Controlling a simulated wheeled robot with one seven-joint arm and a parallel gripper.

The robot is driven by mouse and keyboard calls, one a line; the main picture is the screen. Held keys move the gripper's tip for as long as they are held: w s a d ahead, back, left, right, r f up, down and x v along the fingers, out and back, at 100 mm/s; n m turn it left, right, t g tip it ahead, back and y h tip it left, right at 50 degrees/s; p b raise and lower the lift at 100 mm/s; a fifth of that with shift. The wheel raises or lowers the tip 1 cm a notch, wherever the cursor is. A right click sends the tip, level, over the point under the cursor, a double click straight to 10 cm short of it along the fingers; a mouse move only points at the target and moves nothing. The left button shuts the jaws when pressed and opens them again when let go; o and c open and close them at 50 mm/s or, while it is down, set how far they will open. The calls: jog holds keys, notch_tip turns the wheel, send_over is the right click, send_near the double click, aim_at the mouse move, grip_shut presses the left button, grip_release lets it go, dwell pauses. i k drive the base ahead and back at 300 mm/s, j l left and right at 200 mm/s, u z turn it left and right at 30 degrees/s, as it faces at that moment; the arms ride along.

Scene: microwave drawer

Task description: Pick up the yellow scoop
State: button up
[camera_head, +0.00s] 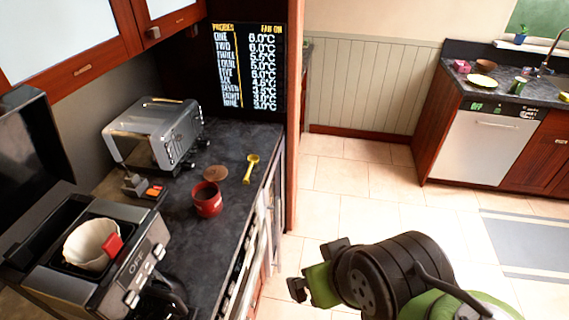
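The yellow scoop (251,168) lies on the dark countertop, near its right front edge. Its round bowl end points away and its handle points toward the camera. Nothing covers it. My gripper (305,276) is low in the picture, out over the floor, to the right of the counter and well apart from the scoop. It is seen at an angle, and whether its fingers are open or shut is unclear. Nothing shows held in it.
A red pot (207,200) and a brown round lid (215,173) stand left of the scoop. A silver toaster (152,133) is behind them, and a coffee maker (133,268) is at the front left. Cabinets (75,70) hang above. The tiled floor (345,180) is open.

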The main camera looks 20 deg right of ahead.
aim_at(254, 159)
jog(key=i+l+u, duration=0.25)
jog(key=u, duration=0.25)
jog(key=i+l+u, duration=0.55)
jog(key=l+u, duration=0.25)
jog(key=u, duration=0.15)
jog(key=i+l+u, duration=0.1)
jog(key=l+u, duration=0.4)
